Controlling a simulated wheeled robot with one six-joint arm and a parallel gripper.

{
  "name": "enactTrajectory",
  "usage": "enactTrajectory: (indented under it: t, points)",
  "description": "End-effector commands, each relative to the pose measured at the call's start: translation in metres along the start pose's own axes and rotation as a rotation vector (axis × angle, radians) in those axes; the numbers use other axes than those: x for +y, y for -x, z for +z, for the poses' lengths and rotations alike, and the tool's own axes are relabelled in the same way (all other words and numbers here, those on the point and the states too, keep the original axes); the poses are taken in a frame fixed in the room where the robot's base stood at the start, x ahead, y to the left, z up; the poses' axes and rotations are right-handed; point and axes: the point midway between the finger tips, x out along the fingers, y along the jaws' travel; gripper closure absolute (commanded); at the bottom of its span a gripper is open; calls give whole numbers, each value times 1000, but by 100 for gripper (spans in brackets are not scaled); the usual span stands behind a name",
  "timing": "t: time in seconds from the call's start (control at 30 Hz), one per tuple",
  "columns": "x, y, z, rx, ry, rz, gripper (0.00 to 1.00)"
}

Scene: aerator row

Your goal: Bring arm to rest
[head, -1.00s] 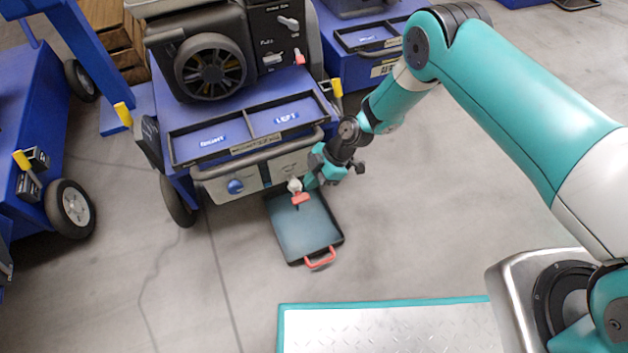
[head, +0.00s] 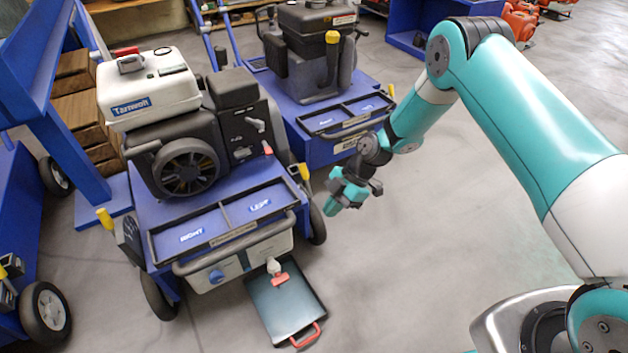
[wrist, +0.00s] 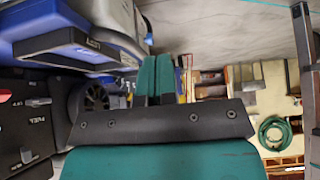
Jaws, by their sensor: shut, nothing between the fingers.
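My teal arm reaches in from the right of the head view. My gripper (head: 343,203) hangs in the air to the right of the nearer blue engine cart (head: 225,225), above the floor and apart from the cart. Its fingers are shut with nothing held. In the wrist view the two teal fingers (wrist: 155,78) lie side by side.
A dark tray (head: 286,307) with a red handle sits on the floor below the cart's front, under a small spout with a red lever (head: 279,278). A second engine cart (head: 320,95) stands behind. Open concrete floor (head: 400,250) lies right of the tray.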

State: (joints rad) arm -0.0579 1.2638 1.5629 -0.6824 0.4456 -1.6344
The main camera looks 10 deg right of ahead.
Motion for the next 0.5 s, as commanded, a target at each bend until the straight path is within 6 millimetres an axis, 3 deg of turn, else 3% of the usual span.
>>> enactTrajectory:
  t: [0.17, 0.27, 0.37, 0.5]
  points:
    - [0, 2, -1, -1, -2, 0, 100]
    - [3, 15, -12, -11, -28, 4, 100]
    - [5, 44, -38, -33, -101, 11, 100]
    - [-6, 100, -92, -80, -276, 29, 100]
